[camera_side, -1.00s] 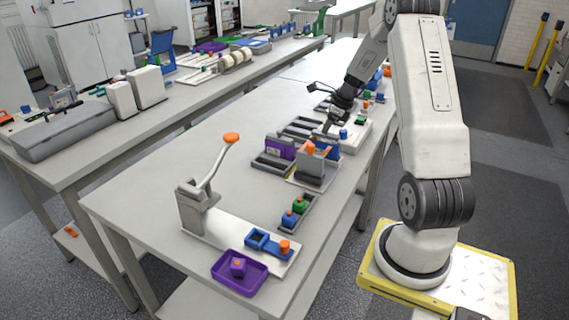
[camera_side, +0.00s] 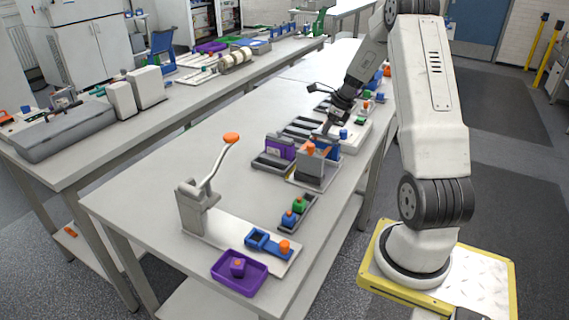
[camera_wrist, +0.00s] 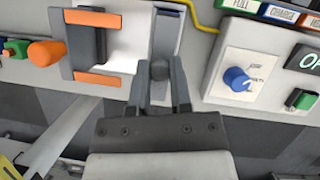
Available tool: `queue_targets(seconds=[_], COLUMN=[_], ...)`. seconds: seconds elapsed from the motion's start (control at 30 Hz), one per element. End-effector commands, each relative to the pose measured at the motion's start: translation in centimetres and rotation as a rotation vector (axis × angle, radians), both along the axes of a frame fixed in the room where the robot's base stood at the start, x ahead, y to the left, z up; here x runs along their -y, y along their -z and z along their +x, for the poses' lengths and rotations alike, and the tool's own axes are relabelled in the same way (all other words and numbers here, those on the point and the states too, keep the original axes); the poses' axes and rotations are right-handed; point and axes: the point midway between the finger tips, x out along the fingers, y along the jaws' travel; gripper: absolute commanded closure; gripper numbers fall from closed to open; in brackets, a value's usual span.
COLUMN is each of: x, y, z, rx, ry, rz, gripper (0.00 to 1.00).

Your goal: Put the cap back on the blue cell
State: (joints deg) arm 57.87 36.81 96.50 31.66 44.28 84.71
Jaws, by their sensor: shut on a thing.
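My gripper (camera_wrist: 160,88) is closed on a small dark grey round piece (camera_wrist: 160,70) held between its fingertips; I cannot tell for sure that this is the cap. A blue-grey upright block (camera_wrist: 165,30), perhaps the blue cell, lies just beyond the fingertips in the wrist view. Whether the held piece touches it is unclear. In the side view my gripper (camera_side: 328,127) points down close behind a fixture with a blue block (camera_side: 328,150) and orange parts. The held piece is too small to make out there.
A white panel (camera_wrist: 215,75) with a blue knob (camera_wrist: 237,79) and a green button (camera_wrist: 300,99) stands close right of my fingers. Orange-edged clamp parts (camera_wrist: 97,79) and an orange knob (camera_wrist: 45,52) are at left. A purple cell (camera_side: 279,148) stands in a rack nearby.

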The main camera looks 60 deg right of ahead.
Motion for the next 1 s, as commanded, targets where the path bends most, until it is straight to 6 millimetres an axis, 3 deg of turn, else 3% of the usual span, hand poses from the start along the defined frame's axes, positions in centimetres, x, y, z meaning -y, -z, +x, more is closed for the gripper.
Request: queue_targets(seconds=[1.0], x=[0.00], y=[0.80], z=[0.00], rx=[0.000], ry=[0.000], rz=[0.000], gripper=[1.00])
